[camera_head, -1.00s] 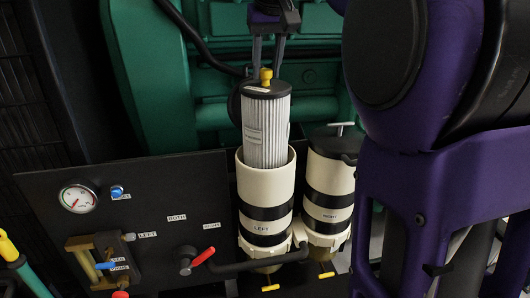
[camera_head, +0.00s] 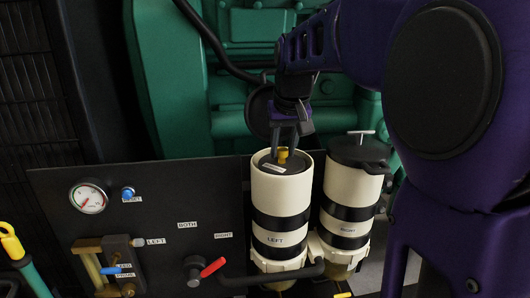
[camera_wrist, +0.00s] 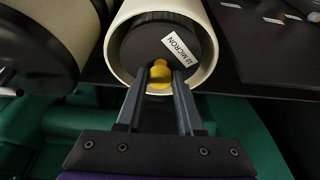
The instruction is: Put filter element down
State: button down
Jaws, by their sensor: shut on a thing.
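The filter element (camera_head: 285,168) sits down inside the open cream canister marked LEFT (camera_head: 281,205). Only its dark top cap and yellow knob show, near the canister's rim. The wrist view shows the cap (camera_wrist: 188,42) with a "10 MICRON" label, surrounded by the cream wall (camera_wrist: 115,72). My gripper (camera_head: 286,150) is above the canister mouth, shut on the yellow knob. Its two fingers (camera_wrist: 160,78) lie on either side of the knob in the wrist view. The pleated body of the element is hidden in the canister.
The canister marked RIGHT (camera_head: 348,205) stands close beside, with a dark lid and T-handle (camera_head: 361,132). A black panel (camera_head: 140,200) at left carries a gauge (camera_head: 89,197) and a red-handled valve (camera_head: 207,268). Green engine parts (camera_head: 190,90) stand behind.

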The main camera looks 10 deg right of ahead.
jog(key=shift+f, duration=0.3)
jog(key=shift+f, duration=0.25)
jog(key=c, duration=0.5)
grip_release()
jog(key=shift+c, duration=0.2)
